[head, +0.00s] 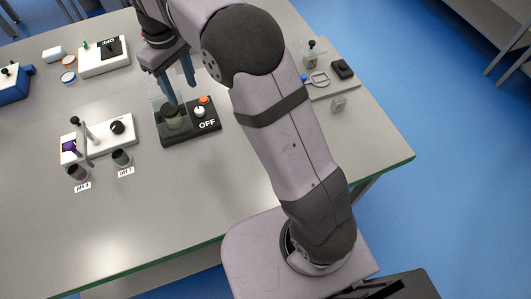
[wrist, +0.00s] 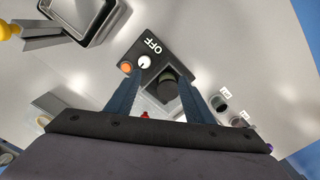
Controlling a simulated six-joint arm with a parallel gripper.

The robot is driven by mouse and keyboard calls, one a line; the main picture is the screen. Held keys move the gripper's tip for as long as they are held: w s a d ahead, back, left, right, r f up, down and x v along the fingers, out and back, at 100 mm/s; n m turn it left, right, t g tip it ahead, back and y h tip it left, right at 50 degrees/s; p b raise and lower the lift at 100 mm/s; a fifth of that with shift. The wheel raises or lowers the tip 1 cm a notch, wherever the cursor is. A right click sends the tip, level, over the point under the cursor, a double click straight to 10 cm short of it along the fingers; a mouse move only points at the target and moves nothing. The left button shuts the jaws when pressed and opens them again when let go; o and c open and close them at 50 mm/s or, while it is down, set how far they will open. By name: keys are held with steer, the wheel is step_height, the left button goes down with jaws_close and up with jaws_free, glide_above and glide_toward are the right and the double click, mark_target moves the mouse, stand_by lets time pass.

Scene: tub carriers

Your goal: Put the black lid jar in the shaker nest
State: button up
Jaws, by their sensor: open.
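The black lid jar (head: 173,121) has a dark lid and a pale greenish body. It appears upright in the shaker nest, inside clear walls at the left part of the black shaker (head: 190,133). In the wrist view the dark lid (wrist: 168,89) shows between and beyond my fingers. The shaker (wrist: 148,60) reads OFF, with an orange button and a white knob. My gripper (head: 176,88) is open just above the jar, its blue fingers apart; in the wrist view the fingers (wrist: 160,80) frame the lid. I cannot tell whether they touch it.
A white station (head: 99,138) with a probe and dark knob stands left of the shaker, with two dark cups (head: 122,158) before it. Another white box (head: 103,57) is behind. A grey board (head: 330,82) lies right of my arm. The front table is clear.

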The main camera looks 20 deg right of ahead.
steer(key=s+d+f+m, duration=0.3)
steer(key=s+d, duration=0.4)
steer(key=s, duration=0.5)
steer(key=s+d+f+m, duration=0.4)
steer(key=s+d, duration=0.3)
steer(key=s, duration=0.5)
steer(key=shift+d+f, duration=0.3)
steer(key=shift+f, duration=0.4)
steer(key=shift+s, duration=0.1)
